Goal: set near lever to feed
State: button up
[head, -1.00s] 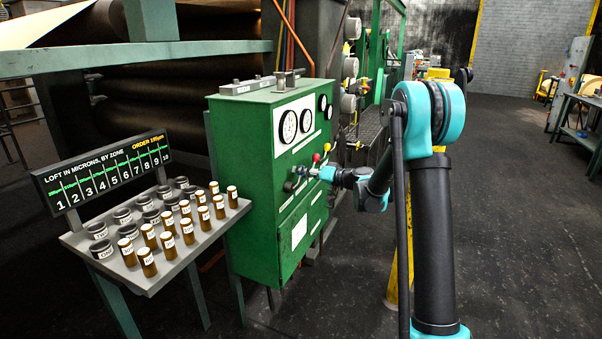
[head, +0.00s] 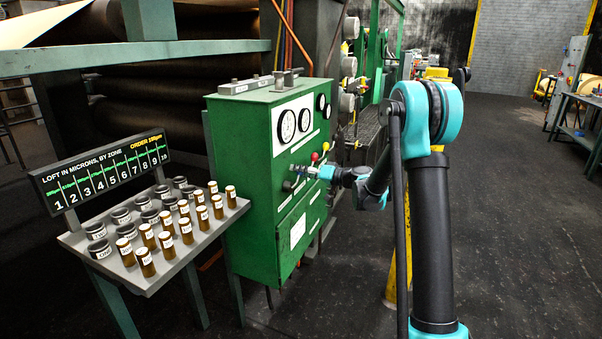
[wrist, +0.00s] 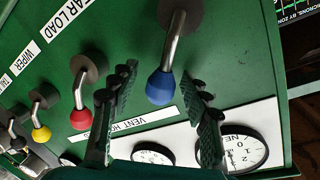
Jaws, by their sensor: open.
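The green control cabinet (head: 262,200) carries a row of levers. In the wrist view, a lever with a blue knob (wrist: 160,88) extends from a dark round hub toward the gauges. My gripper (wrist: 158,75) is open, with one dark finger on each side of the blue knob; I cannot tell whether either touches it. A red-knobbed lever (wrist: 81,117) is left of the fingers, and a yellow-knobbed one (wrist: 41,134) farther left. In the head view my gripper (head: 300,172) is at the cabinet front, and hides the blue knob.
Labels reading "EAR LOAD" (wrist: 76,24), cut off at the edge, and "WIPER" (wrist: 30,59) are on the panel. Gauges (head: 287,126) sit above the levers. A table (head: 150,286) with dark weights and brown bottles stands left. Floor at right is open.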

jog(key=shift+d, duration=0.1)
jog(key=v, duration=1.2)
jog(key=s+d+f+m+g+h, duration=0.1)
jog(key=s+d+f+h, duration=0.2)
jog(key=s, duration=0.6)
jog(key=s+f+m+g+h, duration=0.15)
jog(key=s+f+h, duration=0.25)
jog(key=s, duration=0.5)
jog(key=s+d+f+h, duration=0.2)
jog(key=s+d+f, duration=0.1)
jog(key=s, duration=0.3)
jog(key=s+d+f+m+g+h, duration=0.1)
jog(key=s+d+f+h, duration=0.1)
jog(key=s+d, duration=0.4)
jog(key=s+d+f+h, duration=0.3)
jog(key=s+d, duration=0.1)
jog(key=s, duration=0.2)
jog(key=shift+s+d+f+m+h, duration=0.3)
jog(key=shift+s+f+m, duration=0.05)
